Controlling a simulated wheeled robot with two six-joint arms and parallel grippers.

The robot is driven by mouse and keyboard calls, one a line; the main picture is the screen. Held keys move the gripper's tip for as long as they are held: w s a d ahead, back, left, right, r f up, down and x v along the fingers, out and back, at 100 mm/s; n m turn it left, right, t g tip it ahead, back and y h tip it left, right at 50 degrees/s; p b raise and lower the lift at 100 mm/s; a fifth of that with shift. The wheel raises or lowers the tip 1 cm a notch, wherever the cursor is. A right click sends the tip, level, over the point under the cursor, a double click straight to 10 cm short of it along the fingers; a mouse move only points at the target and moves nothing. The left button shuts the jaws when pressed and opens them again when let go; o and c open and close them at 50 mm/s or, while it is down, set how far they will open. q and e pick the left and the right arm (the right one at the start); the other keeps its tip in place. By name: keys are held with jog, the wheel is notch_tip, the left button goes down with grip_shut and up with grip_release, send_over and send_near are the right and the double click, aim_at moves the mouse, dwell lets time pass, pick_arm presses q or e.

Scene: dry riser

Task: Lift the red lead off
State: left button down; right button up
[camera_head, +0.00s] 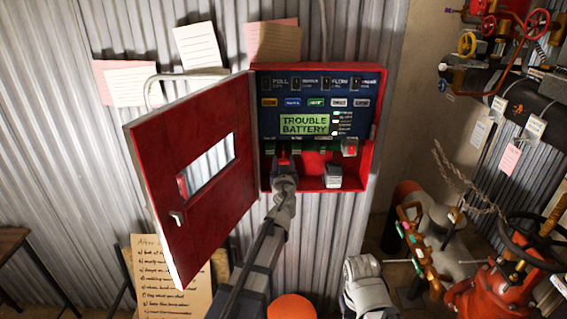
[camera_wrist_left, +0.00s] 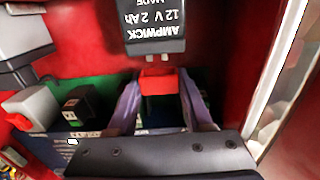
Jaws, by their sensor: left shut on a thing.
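The red alarm panel box (camera_head: 376,120) is on the corrugated wall with its door (camera_head: 205,190) swung open to the left. My left gripper (camera_head: 285,168) reaches into the lower left of the box. In the left wrist view, its two fingers (camera_wrist_left: 158,100) are shut on the red lead (camera_wrist_left: 158,82). A dark battery (camera_wrist_left: 155,28) labelled AMPWICK 12 V 2 Ah is just beyond, with two small pale terminals facing the lead. The lead looks slightly apart from the terminals. A black connector (camera_wrist_left: 80,103) sits to the left.
The panel screen (camera_head: 305,125) reads TROUBLE BATTERY. A second grey block (camera_head: 333,176) is in the box's lower right. Red valves and pipes (camera_head: 505,285) stand at the right. An orange round thing (camera_head: 291,307) is below. The open door edge is close on the left.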

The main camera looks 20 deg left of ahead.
pick_arm(q)
jog(key=shift+c, duration=2.1)
grip_release()
jog(key=shift+r, duration=0.1)
jog(key=v, duration=0.7)
jog(key=shift+s, duration=0.4)
jog(key=shift+d, duration=0.1)
